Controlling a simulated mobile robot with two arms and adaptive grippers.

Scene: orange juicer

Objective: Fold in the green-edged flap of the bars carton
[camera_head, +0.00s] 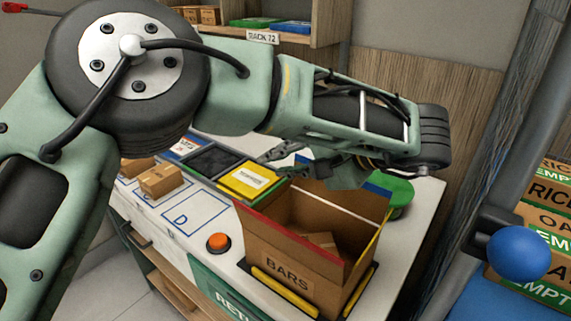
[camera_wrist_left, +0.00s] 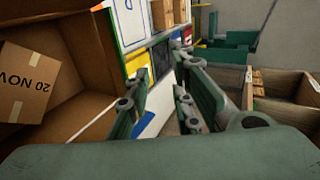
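A blue edge shows at the back, partly behind my arm. My left gripper (camera_head: 275,163) is over the carton's far left side, fingers apart, also in the left wrist view (camera_wrist_left: 158,95). I cannot tell whether it touches the flap. My right gripper is out of view.
An orange button (camera_head: 218,243) sits left of the carton. A yellow panel (camera_head: 250,180) and a small box (camera_head: 160,180) lie farther left. A round green object (camera_head: 398,192) is behind the carton. Stacked cartons (camera_head: 545,225) stand at the right.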

